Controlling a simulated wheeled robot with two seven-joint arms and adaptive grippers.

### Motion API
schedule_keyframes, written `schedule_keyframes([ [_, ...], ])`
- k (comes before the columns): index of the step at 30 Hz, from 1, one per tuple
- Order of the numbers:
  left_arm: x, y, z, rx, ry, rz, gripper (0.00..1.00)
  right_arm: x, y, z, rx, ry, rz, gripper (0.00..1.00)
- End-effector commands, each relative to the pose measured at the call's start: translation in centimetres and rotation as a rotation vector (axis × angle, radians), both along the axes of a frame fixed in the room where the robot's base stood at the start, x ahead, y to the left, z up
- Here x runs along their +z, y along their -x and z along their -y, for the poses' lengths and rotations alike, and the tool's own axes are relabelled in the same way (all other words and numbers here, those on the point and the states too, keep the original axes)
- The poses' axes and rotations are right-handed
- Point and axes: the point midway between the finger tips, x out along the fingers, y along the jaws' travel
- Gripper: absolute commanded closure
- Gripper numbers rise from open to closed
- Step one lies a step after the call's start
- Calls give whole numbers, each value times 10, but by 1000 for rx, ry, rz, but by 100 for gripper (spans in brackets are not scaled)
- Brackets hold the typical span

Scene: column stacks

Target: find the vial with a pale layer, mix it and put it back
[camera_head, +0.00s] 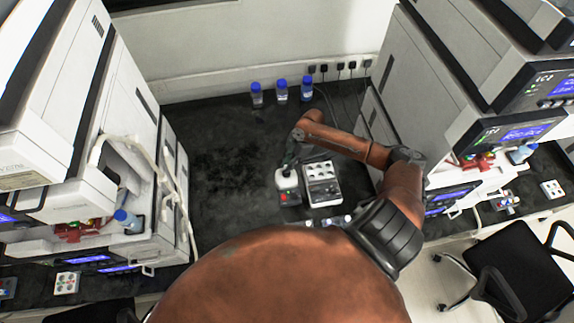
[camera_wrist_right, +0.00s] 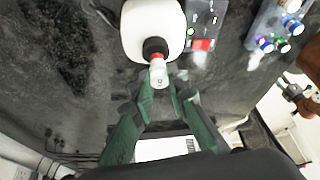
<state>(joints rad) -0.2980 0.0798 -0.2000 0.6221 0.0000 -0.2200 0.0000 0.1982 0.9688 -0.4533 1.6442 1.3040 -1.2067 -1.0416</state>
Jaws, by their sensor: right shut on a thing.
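My right gripper (camera_wrist_right: 165,88) has its green fingers closed on a small vial (camera_wrist_right: 158,74), clear or whitish with a red band near the mixer. The vial's far end is at the black cup (camera_wrist_right: 155,47) of a white vortex mixer (camera_wrist_right: 140,22); I cannot tell whether it presses into the cup. In the head view the right gripper (camera_head: 290,160) is over the mixer (camera_head: 287,181). A pale layer in the vial is too small to make out. A vial rack (camera_wrist_right: 262,22) holds vials with blue, green and purple caps. My left gripper is not in view.
A grey block with a white, holed top (camera_head: 319,170) stands right of the mixer. Three blue-capped bottles (camera_head: 281,91) stand at the back wall. Large instruments flank the dark bench (camera_head: 220,150) at left and right. The bench left of the mixer is clear.

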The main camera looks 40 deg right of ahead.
Motion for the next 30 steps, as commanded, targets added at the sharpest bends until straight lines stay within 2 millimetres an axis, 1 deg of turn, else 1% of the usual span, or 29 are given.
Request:
schedule_keyframes([
  [3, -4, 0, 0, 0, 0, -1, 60, -3, 0, 0, 0, 0, 1, 100],
  [30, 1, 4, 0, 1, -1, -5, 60, -3, 0, 0, 0, 0, 0, 100],
])
